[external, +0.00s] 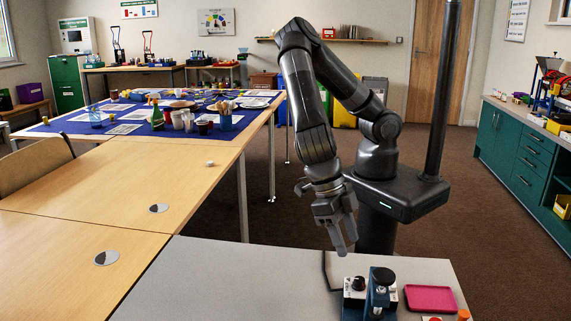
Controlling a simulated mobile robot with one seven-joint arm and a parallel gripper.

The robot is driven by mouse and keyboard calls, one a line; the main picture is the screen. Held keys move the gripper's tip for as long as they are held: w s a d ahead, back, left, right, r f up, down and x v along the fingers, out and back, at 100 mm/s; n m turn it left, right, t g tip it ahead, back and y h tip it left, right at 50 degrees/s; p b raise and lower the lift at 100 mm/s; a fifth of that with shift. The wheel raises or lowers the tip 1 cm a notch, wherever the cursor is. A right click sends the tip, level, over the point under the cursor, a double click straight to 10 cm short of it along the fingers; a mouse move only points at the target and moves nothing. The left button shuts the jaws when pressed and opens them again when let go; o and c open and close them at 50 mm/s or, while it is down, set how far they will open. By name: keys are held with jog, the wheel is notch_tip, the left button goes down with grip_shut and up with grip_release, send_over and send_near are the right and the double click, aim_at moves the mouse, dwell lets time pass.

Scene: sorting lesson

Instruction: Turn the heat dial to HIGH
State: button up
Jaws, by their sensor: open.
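A small device with a pale panel and a dark blue base (358,299) stands on the grey table at the bottom of the external view. A black round knob (358,283) sits on its panel and looks like the heat dial. Its markings and setting are too small to read. A dark blue and black upright part (381,283) stands right beside the knob. My gripper (338,247) is open and empty, pointing down, above and slightly left of the device. It is apart from the knob.
The grey table (230,280) is bare left of the device. A pink tray (430,298) lies to its right, with an orange item (463,314) at the edge. A black cable (327,270) runs behind the device. Wooden tables (90,205) adjoin on the left.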

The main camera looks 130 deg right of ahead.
aim_at(359, 279)
jog(key=x, duration=0.9)
jog(key=shift+a+f, duration=0.1)
jog(key=shift+f, duration=0.15)
jog(key=c, duration=1)
jog(key=shift+m, duration=0.3)
jog(key=m+t, duration=0.1)
jog(key=m, duration=0.3)
jog(key=shift+s+t, duration=0.15)
jog(key=shift+t, duration=0.25)
jog(key=shift+s+m+t, duration=0.1)
jog(key=shift+m+t, duration=0.8)
jog(key=shift+m, duration=1.2)
